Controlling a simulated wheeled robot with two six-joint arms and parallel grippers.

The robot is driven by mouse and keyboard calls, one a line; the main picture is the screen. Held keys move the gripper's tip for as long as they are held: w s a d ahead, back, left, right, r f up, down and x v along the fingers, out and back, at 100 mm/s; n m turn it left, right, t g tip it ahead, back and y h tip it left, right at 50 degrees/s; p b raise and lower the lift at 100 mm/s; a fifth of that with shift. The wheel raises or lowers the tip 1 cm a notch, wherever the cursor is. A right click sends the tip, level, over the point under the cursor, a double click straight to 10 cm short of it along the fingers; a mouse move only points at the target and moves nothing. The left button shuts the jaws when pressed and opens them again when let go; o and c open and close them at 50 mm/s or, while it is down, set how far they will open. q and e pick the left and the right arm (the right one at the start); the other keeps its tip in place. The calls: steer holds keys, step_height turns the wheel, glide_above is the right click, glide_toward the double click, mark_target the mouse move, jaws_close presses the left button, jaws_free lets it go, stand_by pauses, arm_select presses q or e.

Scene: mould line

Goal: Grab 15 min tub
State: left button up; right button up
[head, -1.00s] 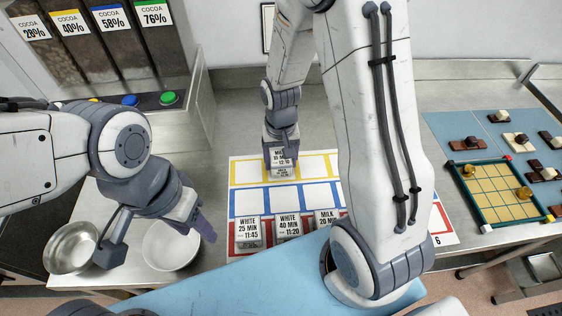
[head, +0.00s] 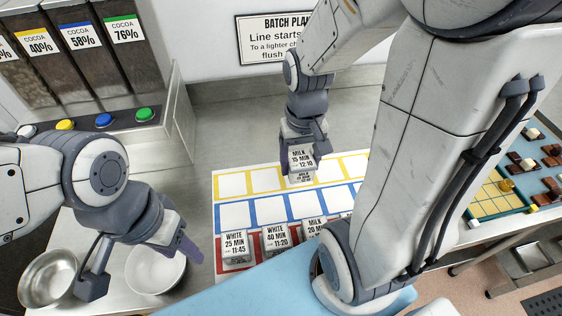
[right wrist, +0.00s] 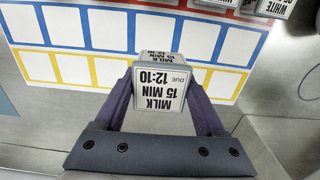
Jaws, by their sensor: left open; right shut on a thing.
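The 15 min tub (head: 301,161) has a white label reading MILK, 15 MIN, 12:10. My right gripper (head: 304,158) is shut on it, over the yellow-bordered row of the mat. The tub also shows in the right wrist view (right wrist: 158,92), between the two fingers of my right gripper (right wrist: 161,100), its label upside down. I cannot tell whether its base touches the mat. My left gripper (head: 142,268) is open and empty at the lower left, near a white bowl (head: 157,275).
Tubs labelled WHITE 25 MIN (head: 235,246), WHITE 40 MIN (head: 275,240) and MILK 20 MIN (head: 315,230) stand in the red row. A metal bowl (head: 46,279) is at far left. Cocoa dispensers (head: 80,60) stand behind. My right arm hides the mat's right part.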

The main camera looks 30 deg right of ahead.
mark_target(309, 163)
steer(key=shift+s+d+r, duration=0.45)
steer(key=shift+s+r, duration=0.2)
step_height(309, 163, up, 7)
steer(key=p, duration=0.7)
steer(key=shift+s, duration=0.15)
steer(key=shift+f, duration=0.1)
steer(key=shift+d, duration=0.1)
